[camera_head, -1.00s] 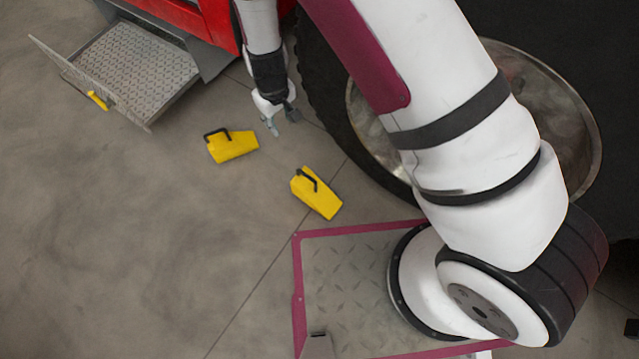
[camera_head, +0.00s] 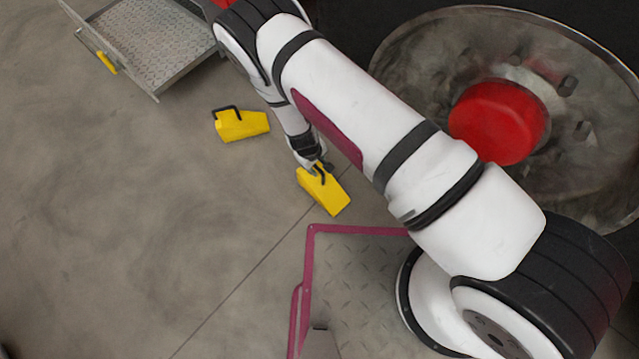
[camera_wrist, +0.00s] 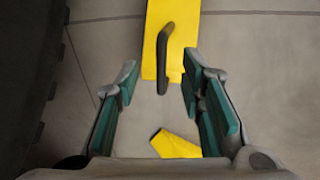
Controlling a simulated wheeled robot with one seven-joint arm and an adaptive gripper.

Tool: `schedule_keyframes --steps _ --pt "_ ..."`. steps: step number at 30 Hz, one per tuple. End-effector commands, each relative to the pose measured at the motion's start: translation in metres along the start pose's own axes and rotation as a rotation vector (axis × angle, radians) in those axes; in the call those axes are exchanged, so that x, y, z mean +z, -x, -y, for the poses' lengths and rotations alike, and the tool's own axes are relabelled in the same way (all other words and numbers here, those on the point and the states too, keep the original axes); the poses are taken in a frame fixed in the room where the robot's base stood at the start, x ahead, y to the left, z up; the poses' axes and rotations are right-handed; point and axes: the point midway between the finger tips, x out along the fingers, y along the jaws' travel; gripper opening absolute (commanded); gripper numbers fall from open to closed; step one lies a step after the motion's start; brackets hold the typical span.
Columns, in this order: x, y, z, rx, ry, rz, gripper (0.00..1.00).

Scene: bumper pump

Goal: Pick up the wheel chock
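Two yellow wheel chocks with black handles lie on the floor. The nearer chock (camera_head: 328,192) is right under my gripper (camera_head: 318,167) in the head view. The other chock (camera_head: 242,125) lies to its upper left. In the wrist view my gripper (camera_wrist: 160,95) is open, its green-padded fingers spread apart. One chock (camera_wrist: 183,60) reaches from the top edge to just ahead of the fingertips, its black handle (camera_wrist: 165,58) in line with the gap. Part of another yellow chock (camera_wrist: 176,145) shows lower down between the fingers. I cannot tell whether anything touches.
A large wheel with a red hub (camera_head: 498,121) stands at the right, close to my arm. A drawer-like metal tray (camera_head: 150,50) with a yellow handle sits at the upper left. The floor at left is clear.

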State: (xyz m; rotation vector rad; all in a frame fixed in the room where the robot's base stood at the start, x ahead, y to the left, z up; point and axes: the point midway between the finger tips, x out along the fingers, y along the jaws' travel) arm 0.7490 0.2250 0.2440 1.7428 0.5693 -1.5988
Motion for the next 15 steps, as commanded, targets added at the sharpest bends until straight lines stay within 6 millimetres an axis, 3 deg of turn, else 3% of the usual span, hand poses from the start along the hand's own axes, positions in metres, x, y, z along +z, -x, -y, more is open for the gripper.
schedule_keyframes --steps 10,15 --pt "-0.002 -0.023 0.001 -0.001 -0.001 -0.001 0.36" --pt "-0.005 -0.046 0.002 -0.001 -0.001 0.0 0.36"
